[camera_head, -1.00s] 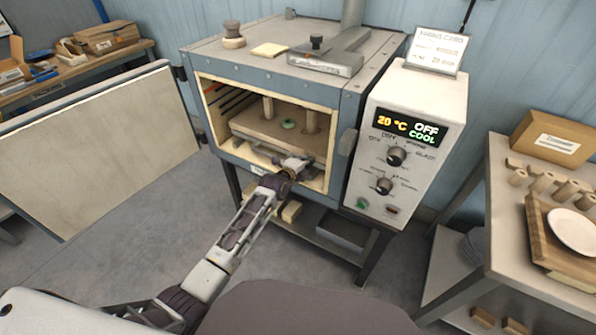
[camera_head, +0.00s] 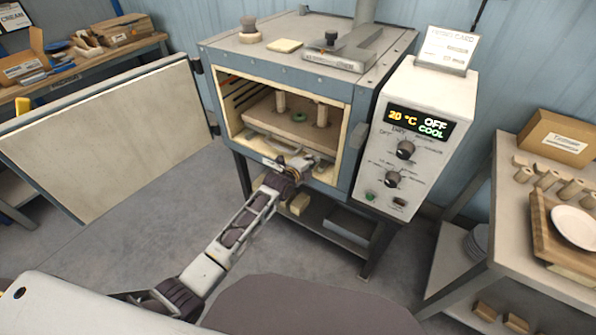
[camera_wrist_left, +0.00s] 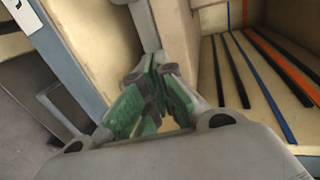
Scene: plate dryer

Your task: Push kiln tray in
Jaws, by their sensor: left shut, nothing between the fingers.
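The kiln tray (camera_head: 262,124) is a tan slab inside the open kiln (camera_head: 362,105). It carries upright posts (camera_head: 281,102) and a small green piece (camera_head: 299,117). My left gripper (camera_head: 304,162) is shut and empty at the lower front of the kiln opening, close to the tray's front edge. I cannot tell whether it touches the tray. In the left wrist view its green-padded fingers (camera_wrist_left: 152,98) are together, with the kiln interior to their right. The tray is not clearly recognisable there. My right gripper is not in view.
The kiln door (camera_head: 105,135) stands wide open to the left. A control box (camera_head: 425,95) reading 20 °C, OFF, COOL is on the right side. A side table (camera_head: 510,220) with a box and plate stands at right. The floor at left is clear.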

